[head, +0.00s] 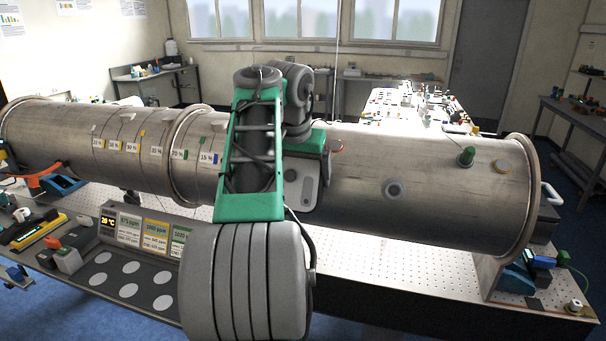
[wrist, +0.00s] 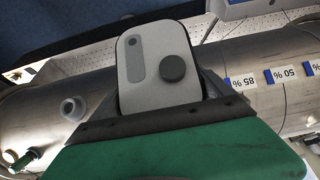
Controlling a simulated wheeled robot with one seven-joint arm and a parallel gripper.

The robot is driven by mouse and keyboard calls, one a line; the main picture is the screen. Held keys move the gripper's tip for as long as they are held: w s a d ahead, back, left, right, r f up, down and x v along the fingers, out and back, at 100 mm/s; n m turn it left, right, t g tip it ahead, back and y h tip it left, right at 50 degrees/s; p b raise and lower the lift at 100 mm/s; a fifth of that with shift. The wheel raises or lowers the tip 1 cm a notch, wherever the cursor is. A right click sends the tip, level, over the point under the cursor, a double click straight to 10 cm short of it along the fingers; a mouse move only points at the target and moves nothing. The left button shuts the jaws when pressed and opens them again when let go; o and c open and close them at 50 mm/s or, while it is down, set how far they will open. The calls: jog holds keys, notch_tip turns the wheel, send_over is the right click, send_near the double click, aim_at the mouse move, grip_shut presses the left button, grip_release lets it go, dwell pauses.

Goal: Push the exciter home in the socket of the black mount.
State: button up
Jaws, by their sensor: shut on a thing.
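The exciter appears to be the light grey rounded block (wrist: 158,65) with a dark round knob and a dark slot, seen in the wrist view. My gripper (wrist: 160,100) is shut on it, with its dark fingers on either side. In the head view the block (head: 310,186) shows beside my gripper (head: 318,150), in front of the steel pipe (head: 440,190). I cannot make out the black mount or its socket in either view. My arm and the held block hide part of the pipe. Whether the block touches anything beyond my gripper cannot be told.
A grey round fitting (head: 395,190) and a green plug (head: 467,156) sit on the pipe to the right. Percent labels (head: 155,150) mark its left part. A display panel (head: 145,235) stands in front at left.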

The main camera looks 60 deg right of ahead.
jog(key=shift+w+d+f, duration=0.1)
jog(key=shift+d+f, duration=0.15)
jog(key=shift+d, duration=0.4)
jog(key=shift+w+d+f, duration=0.1)
jog(key=shift+d+f, duration=0.1)
jog(key=shift+d, duration=0.45)
jog(key=o, duration=1.4)
jog(key=shift+o, duration=0.6)
jog(key=shift+f, duration=0.15)
jog(key=p+v, duration=0.5)
jog(key=v, duration=0.3)
